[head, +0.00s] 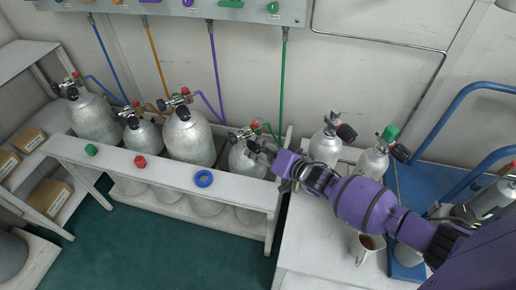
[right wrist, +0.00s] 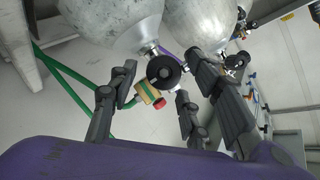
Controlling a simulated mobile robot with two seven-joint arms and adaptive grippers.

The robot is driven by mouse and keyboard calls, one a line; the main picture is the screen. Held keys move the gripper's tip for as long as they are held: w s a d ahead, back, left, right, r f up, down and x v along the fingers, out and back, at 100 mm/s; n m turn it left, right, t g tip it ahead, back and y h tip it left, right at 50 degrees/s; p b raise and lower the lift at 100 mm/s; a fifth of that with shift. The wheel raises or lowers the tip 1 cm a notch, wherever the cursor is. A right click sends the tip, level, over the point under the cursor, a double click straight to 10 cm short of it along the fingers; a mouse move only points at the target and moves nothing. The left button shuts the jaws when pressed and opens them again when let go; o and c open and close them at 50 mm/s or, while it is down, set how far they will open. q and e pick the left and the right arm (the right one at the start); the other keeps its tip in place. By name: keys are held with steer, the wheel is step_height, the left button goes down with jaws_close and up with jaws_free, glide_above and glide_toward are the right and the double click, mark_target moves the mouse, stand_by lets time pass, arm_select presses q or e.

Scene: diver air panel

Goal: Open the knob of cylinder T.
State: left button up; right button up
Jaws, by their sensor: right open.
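No letter label is readable on any cylinder, so I cannot tell by marking which one is T. My right gripper (head: 262,152) is at the valve of the grey cylinder (head: 243,162) at the right end of the rack, the one with the green hose. In the right wrist view, my right gripper (right wrist: 155,100) is open. A round black knob (right wrist: 163,71) shows between its spread fingers, with a brass fitting (right wrist: 150,93) and a red cap (right wrist: 159,104) beside it. I cannot tell whether a finger touches the knob. My left gripper is not in view.
More rack cylinders (head: 188,138) with valves and hoses stand to the left. The white rack ledge (head: 235,188) carries a blue ring (head: 203,178), a red piece (head: 140,161) and a green piece (head: 91,150). Loose cylinders (head: 325,147) and a mug (head: 368,245) are right.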

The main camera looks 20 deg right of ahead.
steer(key=shift+x, duration=0.8)
